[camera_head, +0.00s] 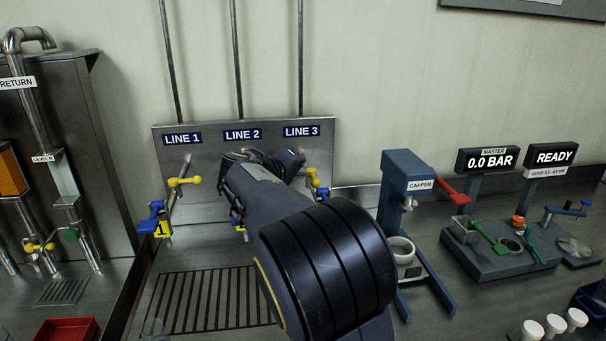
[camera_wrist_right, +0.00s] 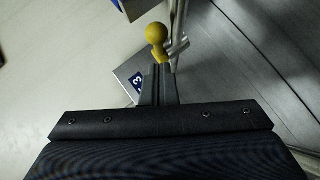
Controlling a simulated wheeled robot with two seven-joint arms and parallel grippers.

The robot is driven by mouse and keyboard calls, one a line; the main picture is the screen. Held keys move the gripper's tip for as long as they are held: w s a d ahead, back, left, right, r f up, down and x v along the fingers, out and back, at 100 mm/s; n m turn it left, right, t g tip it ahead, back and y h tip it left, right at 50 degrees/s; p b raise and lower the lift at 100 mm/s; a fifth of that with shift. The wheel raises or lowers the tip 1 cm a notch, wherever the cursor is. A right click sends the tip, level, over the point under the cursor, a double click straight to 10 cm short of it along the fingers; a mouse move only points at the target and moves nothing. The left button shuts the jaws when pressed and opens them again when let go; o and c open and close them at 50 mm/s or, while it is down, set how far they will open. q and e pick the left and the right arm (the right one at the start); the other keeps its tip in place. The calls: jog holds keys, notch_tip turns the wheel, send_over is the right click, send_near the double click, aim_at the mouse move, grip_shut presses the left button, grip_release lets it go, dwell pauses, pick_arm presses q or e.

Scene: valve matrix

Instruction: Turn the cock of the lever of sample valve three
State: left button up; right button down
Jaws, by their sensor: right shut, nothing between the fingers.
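The line 3 valve has a yellow lever (camera_head: 313,178) and a blue handle (camera_head: 324,193) under the LINE 3 sign (camera_head: 301,131). My right arm and gripper (camera_head: 292,158) cover part of this valve in the head view. In the right wrist view the right gripper (camera_wrist_right: 158,72) is shut and empty. A yellow ball knob (camera_wrist_right: 157,33) of a lever lies just beyond its fingertips. I cannot tell whether they touch. A tag with a 3 (camera_wrist_right: 137,82) shows beside the fingers. My left gripper is not in view.
The line 1 valve has a yellow lever (camera_head: 184,181) and a blue handle (camera_head: 151,218). The line 2 valve is mostly hidden behind my right arm. A blue capper stand (camera_head: 408,170) is to the right. A slotted drain (camera_head: 205,300) lies below the valves.

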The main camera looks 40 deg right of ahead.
jog(key=shift+s+d+f, duration=0.35)
jog(key=shift+d+f, duration=0.1)
jog(key=shift+d, duration=0.1)
jog(key=shift+s+d+f+b, duration=0.25)
jog(key=shift+s+d+b, duration=0.15)
jog(key=shift+b, duration=0.65)
jog(key=shift+s+d+r, duration=0.15)
jog(key=shift+s+r, duration=0.05)
jog(key=shift+s, duration=0.05)
jog(key=shift+w, duration=0.1)
jog(key=shift+w+a, duration=0.45)
jog(key=shift+w, duration=0.1)
